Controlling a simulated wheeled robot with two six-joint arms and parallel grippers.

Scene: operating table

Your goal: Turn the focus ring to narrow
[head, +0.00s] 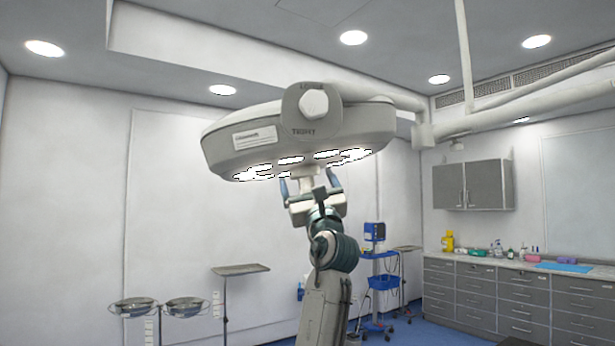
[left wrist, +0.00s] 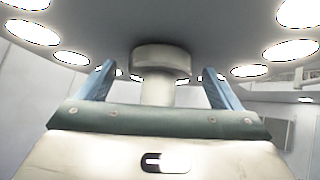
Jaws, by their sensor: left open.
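The surgical lamp head (head: 235,152) hangs from its arm, with its lit underside facing down. A pale round collar (left wrist: 160,60), likely the focus ring, sits under the lamp's middle with a narrower stem (left wrist: 157,92) below it. In the head view the stem and collar (head: 307,184) show small between the fingers. My left gripper (head: 310,179) points up under the lamp, open. In the left wrist view its blue fingers (left wrist: 158,72) stand on either side of the collar and stem, with gaps visible. Ring markings are not readable. My right gripper is out of view.
A round knob (head: 313,103) on a plate marked at top and bottom is on the lamp's front. A tray stand (head: 240,269), basin stands (head: 133,306), a blue trolley (head: 381,268) and drawer cabinets (head: 500,300) stand well away behind. Space around my gripper below the lamp is clear.

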